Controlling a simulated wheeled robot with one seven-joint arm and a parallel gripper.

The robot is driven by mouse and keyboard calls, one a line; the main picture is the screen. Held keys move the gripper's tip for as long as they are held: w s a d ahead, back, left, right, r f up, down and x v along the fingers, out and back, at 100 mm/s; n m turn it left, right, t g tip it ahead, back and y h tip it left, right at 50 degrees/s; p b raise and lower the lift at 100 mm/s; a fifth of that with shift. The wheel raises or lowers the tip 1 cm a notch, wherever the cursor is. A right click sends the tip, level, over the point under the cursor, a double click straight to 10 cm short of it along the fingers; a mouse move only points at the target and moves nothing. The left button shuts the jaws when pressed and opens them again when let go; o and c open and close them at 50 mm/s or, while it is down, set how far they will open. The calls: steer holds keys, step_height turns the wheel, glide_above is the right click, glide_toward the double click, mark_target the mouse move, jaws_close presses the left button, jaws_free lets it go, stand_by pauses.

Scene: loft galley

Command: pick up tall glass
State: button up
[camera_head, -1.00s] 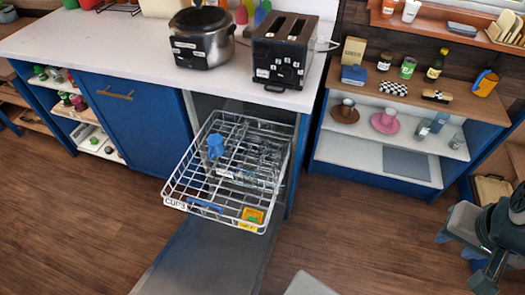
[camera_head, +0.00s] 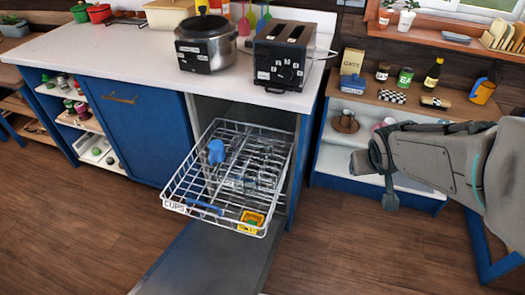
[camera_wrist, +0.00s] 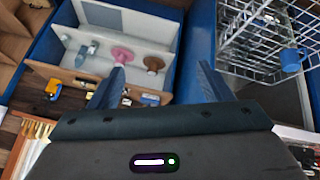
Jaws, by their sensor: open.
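Two clear glasses stand near the pink cup on the open shelf in the wrist view, one slightly taller-looking (camera_wrist: 81,57) and one beside it (camera_wrist: 92,47). I cannot tell for sure which is the tall glass. In the head view my arm hides that part of the shelf. My gripper (camera_wrist: 160,70) is open and empty, its fingers pointing toward the shelf unit and apart from the glasses. In the head view my gripper (camera_head: 372,180) is in front of the shelf unit.
The pulled-out dishwasher rack (camera_head: 180,190) holds a blue mug (camera_head: 216,151) and what look like clear glassware. A pink cup (camera_wrist: 122,54) and brown cup (camera_wrist: 153,64) share the shelf. Jars and a bottle (camera_head: 433,72) stand on the top board. Floor left is clear.

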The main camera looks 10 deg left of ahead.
steer(key=w+a+f+n+y+b, duration=0.1)
steer(key=w+a+f+n+b, duration=0.15)
steer(key=w+f, duration=0.2)
steer(key=n+g+y+b, duration=0.1)
steer(key=n+y+b, duration=0.6)
steer(key=y, duration=0.4)
glide_toward(256, 178)
steer(key=b+x, duration=0.2)
steer(key=x, duration=0.7)
steer(key=shift+s, duration=0.15)
steer(key=b+x, duration=0.1)
steer(key=x, duration=0.4)
steer(key=shift+a, duration=0.35)
steer(key=c, duration=1.2)
